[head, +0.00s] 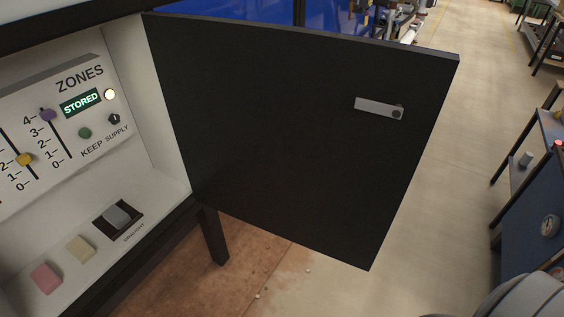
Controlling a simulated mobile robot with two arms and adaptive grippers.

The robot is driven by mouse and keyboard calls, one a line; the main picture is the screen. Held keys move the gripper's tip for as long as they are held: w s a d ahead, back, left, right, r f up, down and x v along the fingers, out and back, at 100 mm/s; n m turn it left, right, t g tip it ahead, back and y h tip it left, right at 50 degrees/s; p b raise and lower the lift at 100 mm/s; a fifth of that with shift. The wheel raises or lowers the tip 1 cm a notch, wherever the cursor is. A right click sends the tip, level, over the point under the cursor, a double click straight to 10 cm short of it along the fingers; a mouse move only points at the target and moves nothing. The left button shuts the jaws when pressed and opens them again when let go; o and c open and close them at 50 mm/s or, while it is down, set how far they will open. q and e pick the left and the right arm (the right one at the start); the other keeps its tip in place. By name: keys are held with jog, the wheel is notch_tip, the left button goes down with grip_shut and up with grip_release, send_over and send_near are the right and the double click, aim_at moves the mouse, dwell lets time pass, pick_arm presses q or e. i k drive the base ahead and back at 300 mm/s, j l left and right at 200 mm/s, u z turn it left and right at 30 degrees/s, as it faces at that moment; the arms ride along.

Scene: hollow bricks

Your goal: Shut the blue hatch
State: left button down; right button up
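A large black door (290,140) stands wide open, hinged along its left edge on a white-walled cabinet (140,100). A silver latch handle (379,108) with a dark round knob is near its upper right. The door's face is black, and no hatch that is plainly blue shows here. A bright blue surface (235,12) shows above the door's top edge, mostly hidden behind it. Neither of my grippers is in view. A grey rounded part at the lower right corner may be my own arm.
Inside the cabinet, a ZONES panel (60,125) has sliders, a lit STORED display (81,103) and buttons. A grey rocker switch (117,216) and two blocks are below it. A blue unit with a gauge (550,225) stands right. Pale floor (450,180) between is clear.

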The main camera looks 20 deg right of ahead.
aim_at(270, 135)
jog(key=k+u, duration=0.15)
jog(key=u, duration=0.25)
jog(key=k+u, duration=0.15)
jog(key=u, duration=0.25)
jog(key=k+j+u, duration=0.15)
jog(key=u, duration=0.2)
jog(key=l+u, duration=0.1)
jog(key=l, duration=0.35)
jog(key=k+l+u, duration=0.15)
jog(key=l, duration=0.3)
jog(key=l+u, duration=0.1)
jog(key=l, duration=0.35)
jog(key=k+l+u, duration=0.15)
jog(key=l, duration=0.3)
jog(key=k+l, duration=0.1)
jog(key=l, duration=0.45)
jog(key=k+l, duration=0.1)
jog(key=l, duration=0.45)
jog(key=k+l, duration=0.1)
jog(key=l, duration=0.45)
jog(key=k+l, duration=0.1)
jog(key=l, duration=0.4)
